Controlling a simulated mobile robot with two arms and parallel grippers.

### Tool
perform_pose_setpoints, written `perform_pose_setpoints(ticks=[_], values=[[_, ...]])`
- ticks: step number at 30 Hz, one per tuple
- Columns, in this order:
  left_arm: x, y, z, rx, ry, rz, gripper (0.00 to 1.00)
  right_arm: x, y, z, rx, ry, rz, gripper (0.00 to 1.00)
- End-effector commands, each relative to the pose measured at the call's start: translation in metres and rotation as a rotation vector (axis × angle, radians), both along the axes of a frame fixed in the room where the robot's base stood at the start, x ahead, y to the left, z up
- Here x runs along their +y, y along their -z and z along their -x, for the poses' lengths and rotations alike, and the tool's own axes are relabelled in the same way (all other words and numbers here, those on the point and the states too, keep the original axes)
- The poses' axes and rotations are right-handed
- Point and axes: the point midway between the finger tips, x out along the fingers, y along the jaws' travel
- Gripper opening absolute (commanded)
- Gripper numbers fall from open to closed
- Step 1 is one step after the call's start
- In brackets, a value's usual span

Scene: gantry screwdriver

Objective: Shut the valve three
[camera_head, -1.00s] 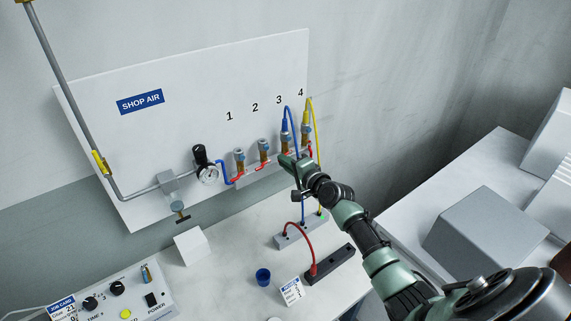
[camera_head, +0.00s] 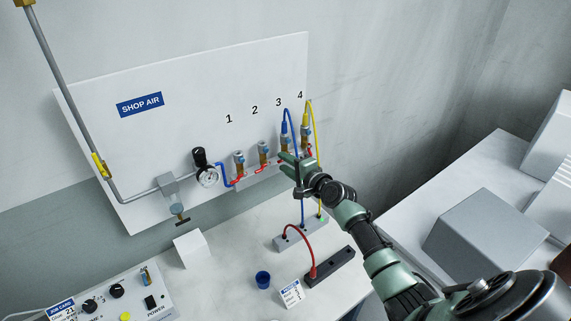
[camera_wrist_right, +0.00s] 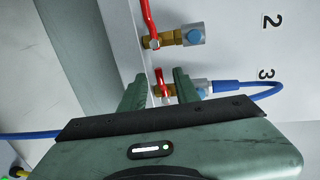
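Valve three (camera_head: 284,142), a brass fitting with a blue hose plugged in on top, is on the white panel under the number 3. Its red lever (camera_wrist_right: 161,84) shows in the right wrist view, with its end between the fingers. In the head view my gripper hides this lever. My right gripper (camera_head: 294,160) is at valve three. Its fingers (camera_wrist_right: 158,88) are apart, one on each side of the red lever, with gaps visible. I cannot tell if either finger touches the brass body. My left gripper is not in view.
Valve two (camera_head: 263,152), valve one (camera_head: 239,163) and valve four (camera_head: 305,136) with its yellow hose stand close beside. A gauge (camera_head: 207,177) is left of valve one. Below are a grey block (camera_head: 292,238), a black strip (camera_head: 330,268) and a blue cup (camera_head: 263,279).

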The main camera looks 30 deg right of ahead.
Motion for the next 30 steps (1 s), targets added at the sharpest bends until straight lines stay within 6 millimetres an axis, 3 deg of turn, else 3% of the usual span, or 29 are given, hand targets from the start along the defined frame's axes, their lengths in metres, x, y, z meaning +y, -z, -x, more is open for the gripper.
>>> perform_pose_setpoints(ticks=[8, 21, 30], values=[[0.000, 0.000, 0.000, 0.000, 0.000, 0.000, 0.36, 0.000, 0.000, 0.003, 0.001, -0.001, 0.002, 0.31], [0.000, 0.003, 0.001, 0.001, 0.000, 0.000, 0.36, -0.006, -0.011, 0.067, 0.001, 0.000, 0.001, 0.31], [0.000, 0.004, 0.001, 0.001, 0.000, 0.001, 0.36, -0.007, -0.015, 0.077, 0.000, 0.000, 0.000, 0.31]])
